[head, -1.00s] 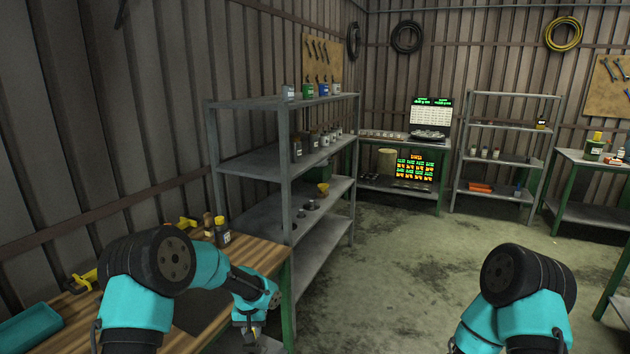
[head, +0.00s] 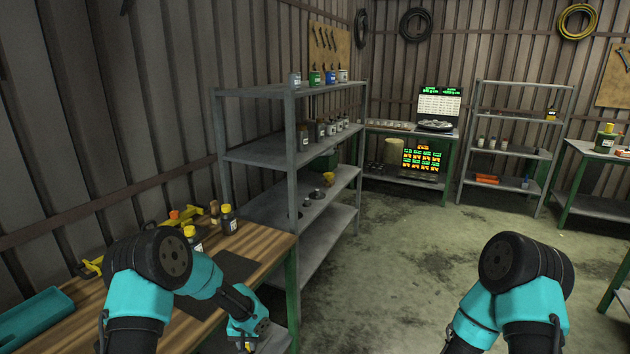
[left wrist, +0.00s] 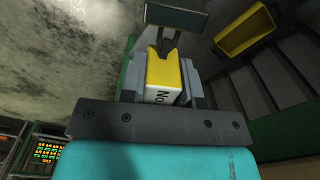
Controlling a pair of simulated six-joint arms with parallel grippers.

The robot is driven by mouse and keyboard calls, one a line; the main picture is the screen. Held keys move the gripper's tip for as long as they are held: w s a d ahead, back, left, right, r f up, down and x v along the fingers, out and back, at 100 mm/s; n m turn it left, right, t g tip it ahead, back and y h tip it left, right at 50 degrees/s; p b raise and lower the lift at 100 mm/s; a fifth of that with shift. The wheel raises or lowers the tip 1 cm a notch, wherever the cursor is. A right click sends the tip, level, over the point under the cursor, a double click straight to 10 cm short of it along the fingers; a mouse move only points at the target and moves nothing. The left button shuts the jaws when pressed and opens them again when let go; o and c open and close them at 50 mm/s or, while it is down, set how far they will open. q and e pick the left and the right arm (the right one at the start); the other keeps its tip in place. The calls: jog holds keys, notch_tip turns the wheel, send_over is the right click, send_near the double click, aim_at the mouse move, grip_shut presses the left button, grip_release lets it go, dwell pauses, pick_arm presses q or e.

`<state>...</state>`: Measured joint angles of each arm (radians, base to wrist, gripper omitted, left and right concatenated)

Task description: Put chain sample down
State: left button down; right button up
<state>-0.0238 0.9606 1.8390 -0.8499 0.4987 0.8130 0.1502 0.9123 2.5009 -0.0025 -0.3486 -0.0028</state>
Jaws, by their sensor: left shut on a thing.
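My left gripper (head: 246,342) is at the bottom of the head view, by the right end of the wooden bench. In the left wrist view the left gripper (left wrist: 164,88) is shut on a small yellow and white piece (left wrist: 166,74) with "No" printed on it. I take it to be the chain sample, but I see no chain links. What it holds is too small to make out in the head view. My right arm shows at the lower right, but its gripper is out of frame.
The wooden bench (head: 193,284) carries a dark mat (head: 238,265), yellow-capped bottles (head: 228,220) and a teal tray (head: 32,318). Grey metal shelves (head: 262,151) with several jars stand just behind it. The concrete floor (head: 390,270) is open to the right.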

pick_arm(q)
jog(key=s+f, duration=0.3)
jog(key=shift+s+d+f, duration=0.15)
jog(key=shift+d+f, duration=0.1)
jog(key=shift+f, duration=0.05)
dwell(0.5)
